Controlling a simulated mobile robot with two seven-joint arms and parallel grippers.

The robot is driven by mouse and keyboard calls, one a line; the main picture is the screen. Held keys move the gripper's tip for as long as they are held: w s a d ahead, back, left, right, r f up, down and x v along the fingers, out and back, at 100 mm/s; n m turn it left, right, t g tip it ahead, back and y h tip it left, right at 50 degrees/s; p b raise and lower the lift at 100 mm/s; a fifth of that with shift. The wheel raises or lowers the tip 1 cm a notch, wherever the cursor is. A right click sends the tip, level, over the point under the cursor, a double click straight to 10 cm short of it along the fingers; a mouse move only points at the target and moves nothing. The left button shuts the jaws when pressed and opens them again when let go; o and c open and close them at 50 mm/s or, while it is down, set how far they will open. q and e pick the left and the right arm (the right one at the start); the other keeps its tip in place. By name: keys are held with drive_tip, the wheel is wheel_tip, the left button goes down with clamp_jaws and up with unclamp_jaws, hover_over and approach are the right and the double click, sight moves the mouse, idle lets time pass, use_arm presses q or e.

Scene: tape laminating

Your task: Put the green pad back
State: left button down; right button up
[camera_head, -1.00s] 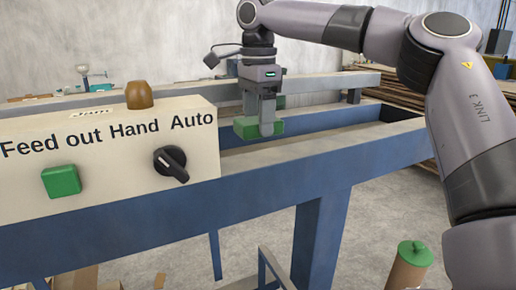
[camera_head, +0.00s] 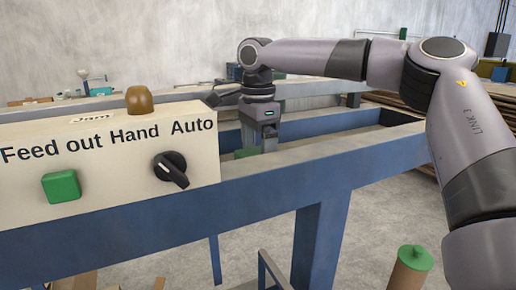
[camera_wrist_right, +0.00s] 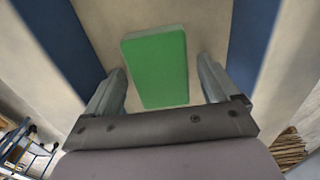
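The green pad (camera_wrist_right: 158,66) lies on a pale flat surface between dark blue rails in the right wrist view. My right gripper (camera_wrist_right: 162,66) is open around it, with a narrow gap between the pad and each finger. In the head view the pad (camera_head: 247,152) shows only in part, low inside the blue frame. My right gripper's body (camera_head: 262,125) is above it, and its fingertips are hidden there. My left gripper is not in view.
A control panel (camera_head: 100,150) with a green button, black knob and amber lamp stands at the left. The blue frame's front rail (camera_head: 300,170) runs in front of my right gripper. A brown roll with a green top (camera_head: 410,270) stands at the lower right.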

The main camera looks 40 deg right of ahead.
sight(256, 151)
drive_tip(key=shift+f, duration=0.1)
wheel_tip(256, 151, up, 7)
drive_tip(key=shift+w+a+r, duration=0.1)
drive_tip(key=shift+w, duration=0.05)
idle(0.4)
idle(0.5)
